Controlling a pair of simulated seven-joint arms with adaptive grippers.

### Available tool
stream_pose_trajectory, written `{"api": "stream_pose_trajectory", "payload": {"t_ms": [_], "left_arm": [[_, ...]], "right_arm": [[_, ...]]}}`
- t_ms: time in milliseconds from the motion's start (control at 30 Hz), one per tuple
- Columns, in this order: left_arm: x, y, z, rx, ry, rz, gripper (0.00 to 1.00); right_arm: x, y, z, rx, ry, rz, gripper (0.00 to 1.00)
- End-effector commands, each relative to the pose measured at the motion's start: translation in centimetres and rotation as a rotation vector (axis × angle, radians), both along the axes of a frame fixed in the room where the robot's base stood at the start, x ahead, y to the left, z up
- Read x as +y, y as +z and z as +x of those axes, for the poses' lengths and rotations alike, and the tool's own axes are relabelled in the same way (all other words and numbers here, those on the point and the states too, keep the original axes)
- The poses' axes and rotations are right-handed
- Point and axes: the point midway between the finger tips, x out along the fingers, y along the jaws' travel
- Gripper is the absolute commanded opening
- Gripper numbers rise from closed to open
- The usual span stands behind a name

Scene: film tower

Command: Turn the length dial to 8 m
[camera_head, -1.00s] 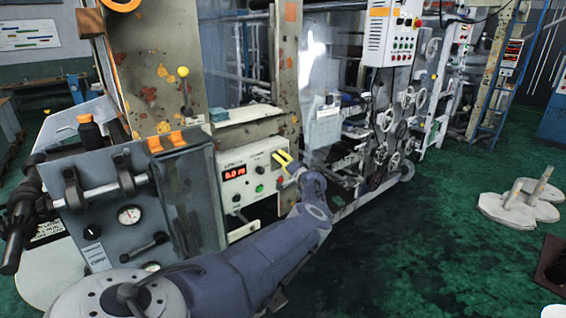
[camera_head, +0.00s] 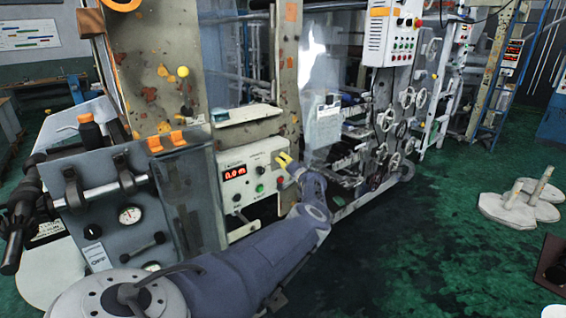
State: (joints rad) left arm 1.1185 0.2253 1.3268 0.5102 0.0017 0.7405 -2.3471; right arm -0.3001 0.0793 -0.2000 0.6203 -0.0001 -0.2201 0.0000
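The white control panel (camera_head: 232,160) stands left of centre, with a lit red display (camera_head: 234,172). Its first digit is blurred and looks like a 0 or an 8, followed by ".0 m". A small dark knob (camera_head: 260,170) shows on the panel's right half; its pointer is too small to read. My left gripper (camera_head: 284,159), with yellow fingertips, is at the panel's upper right edge, right of that knob. Its fingertips look close together, but their gap and any contact are unclear. They may hide part of the panel. My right gripper is not in view.
A grey machine housing (camera_head: 105,190) with a pressure gauge stands at the left. Machine frames with handwheels (camera_head: 386,120) stand to the right.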

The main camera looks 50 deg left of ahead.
Motion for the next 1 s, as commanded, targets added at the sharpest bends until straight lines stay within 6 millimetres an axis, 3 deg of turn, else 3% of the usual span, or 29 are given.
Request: {"api": "stream_pose_trajectory", "payload": {"t_ms": [433,900,933,1000], "left_arm": [[0.02,0.4,0.19,-0.389,-0.006,-0.022,0.0],[-0.04,0.47,0.19,-0.448,-0.006,-0.026,0.0],[-0.03,0.48,0.19,-0.447,-0.006,-0.026,0.26],[-0.02,0.46,0.17,-0.447,-0.005,-0.025,0.34]], "right_arm": [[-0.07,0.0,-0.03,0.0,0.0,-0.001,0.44],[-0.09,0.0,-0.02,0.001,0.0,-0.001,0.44],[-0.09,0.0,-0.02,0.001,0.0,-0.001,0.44],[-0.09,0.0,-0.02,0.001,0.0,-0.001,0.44]]}}
